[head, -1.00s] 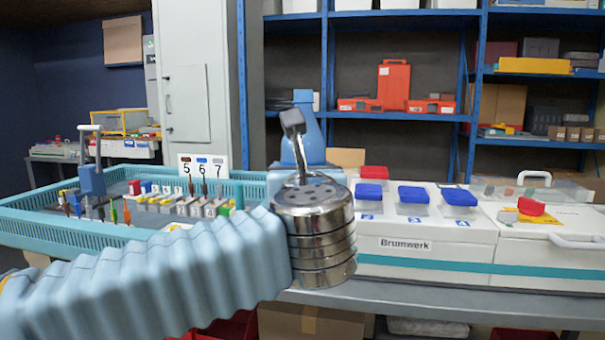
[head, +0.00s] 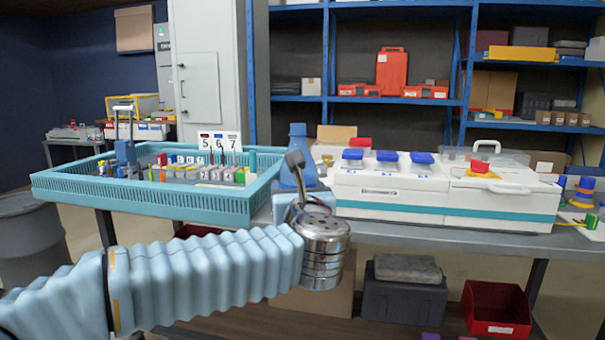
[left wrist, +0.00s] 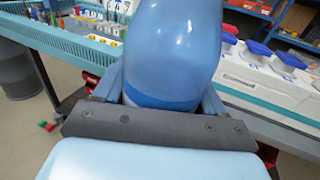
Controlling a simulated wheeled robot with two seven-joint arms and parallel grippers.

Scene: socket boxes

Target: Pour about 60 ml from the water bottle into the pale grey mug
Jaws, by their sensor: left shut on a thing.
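My left gripper (left wrist: 162,98) is shut on a smooth blue bottle (left wrist: 176,42), which fills the top middle of the left wrist view. In the head view the bottle's blue tapered top (head: 298,140) shows behind my wrist. It is roughly upright, in front of the workbench's front edge. My arm and wrist hide most of the gripper and the bottle's lower part. I cannot make out a pale grey mug in either view. My right gripper is not in view.
A teal tray (head: 150,209) with small parts stands on the left of the workbench. White cases (head: 390,205) with blue-lidded boxes stand on the right. A grey bin (head: 28,240) stands on the floor at left. Below the bench are a dark crate (head: 403,300) and a red bin (head: 495,312).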

